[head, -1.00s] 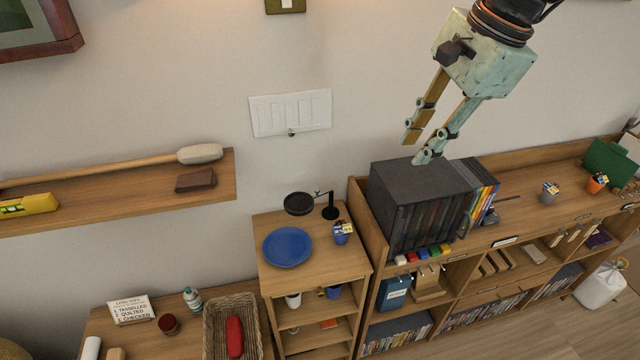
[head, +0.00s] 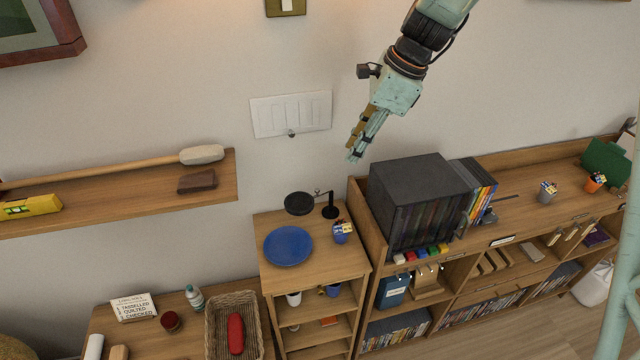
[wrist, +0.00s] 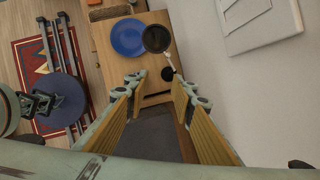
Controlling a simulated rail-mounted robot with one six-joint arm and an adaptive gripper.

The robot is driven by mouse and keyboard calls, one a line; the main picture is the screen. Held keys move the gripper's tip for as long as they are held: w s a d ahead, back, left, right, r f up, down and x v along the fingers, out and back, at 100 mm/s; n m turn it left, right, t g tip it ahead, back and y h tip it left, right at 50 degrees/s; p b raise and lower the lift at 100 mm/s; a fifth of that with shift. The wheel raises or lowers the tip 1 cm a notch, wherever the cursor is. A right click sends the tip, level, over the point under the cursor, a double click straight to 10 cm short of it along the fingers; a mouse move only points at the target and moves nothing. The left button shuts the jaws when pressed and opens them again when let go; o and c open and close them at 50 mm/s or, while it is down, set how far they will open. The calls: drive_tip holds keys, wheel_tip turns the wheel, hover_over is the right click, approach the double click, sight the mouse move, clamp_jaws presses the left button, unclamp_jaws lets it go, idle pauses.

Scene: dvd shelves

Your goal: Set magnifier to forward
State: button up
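The magnifier is a dark round lens (head: 299,203) on a thin arm with a black upright stand (head: 331,211). It stands at the back of a small wooden cabinet, with the lens out to the left of the stand. The wrist view also shows the lens (wrist: 157,38) just beyond my fingers. My gripper (head: 353,156) hangs in the air above and slightly right of the magnifier, near the wall. In the wrist view its two fingers (wrist: 160,82) are spread apart with nothing between them. The fingers overlap in the head view.
A blue plate (head: 288,246) and a blue cup with colourful contents (head: 342,232) share the cabinet top (head: 305,277). A large dark box of discs (head: 415,178) stands right of it. A white switch panel (head: 291,113) is on the wall behind. Space above the cabinet is clear.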

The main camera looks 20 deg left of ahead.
sight(317, 189)
drive_tip(key=w+a+f+m, duration=0.1)
drive_tip(key=a+f, duration=0.3)
drive_tip(key=shift+w+a, duration=0.3)
drive_tip(key=shift+w, duration=0.1)
drive_tip(key=shift+f, duration=0.25)
drive_tip(key=shift+p+x, duration=0.35)
drive_tip(key=shift+x, duration=6.4)
drive_tip(key=shift+s+a, duration=0.2)
drive_tip(key=shift+c, duration=0.7)
clamp_jaws()
